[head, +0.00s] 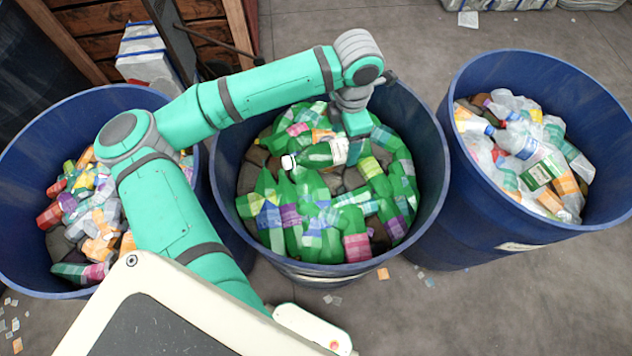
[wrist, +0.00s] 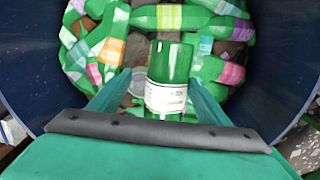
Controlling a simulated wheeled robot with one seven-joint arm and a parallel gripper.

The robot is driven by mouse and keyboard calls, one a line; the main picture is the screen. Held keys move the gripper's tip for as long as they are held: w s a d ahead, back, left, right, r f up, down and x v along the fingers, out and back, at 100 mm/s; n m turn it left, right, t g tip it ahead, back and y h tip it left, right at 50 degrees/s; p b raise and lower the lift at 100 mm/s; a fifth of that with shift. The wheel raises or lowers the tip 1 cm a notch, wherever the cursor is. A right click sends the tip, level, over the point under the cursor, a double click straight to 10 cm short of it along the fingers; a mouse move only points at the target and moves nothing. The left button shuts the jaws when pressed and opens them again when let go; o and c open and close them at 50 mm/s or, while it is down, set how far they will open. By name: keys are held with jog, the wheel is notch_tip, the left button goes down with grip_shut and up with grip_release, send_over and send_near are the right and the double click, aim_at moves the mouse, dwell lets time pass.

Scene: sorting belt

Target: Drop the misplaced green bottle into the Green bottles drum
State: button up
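A green bottle (head: 318,155) with a white label and white cap appears over the pile inside the middle blue drum (head: 432,190), which holds green bottles. It lies nearly level in the head view, its cap to the left and its other end by my gripper (head: 357,128). In the wrist view the bottle (wrist: 170,62) is between my two fingers (wrist: 161,85). The fingers are apart, with a gap between the left finger and the bottle. The bottle looks larger than those behind it. Whether it touches the pile cannot be told.
A blue drum (head: 30,150) with mixed coloured waste stands at the left, partly behind my arm. Another blue drum (head: 480,215) with mostly clear bottles stands at the right. A white bundle (head: 145,58) and wooden boards are behind. Small scraps lie on the grey floor (head: 500,300).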

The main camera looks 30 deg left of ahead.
jog(key=shift+w+r, duration=0.1)
jog(key=shift+r, duration=0.35)
notch_tip(320, 180, up, 10)
dwell(0.4)
jog(key=shift+a, duration=0.1)
dwell(0.4)
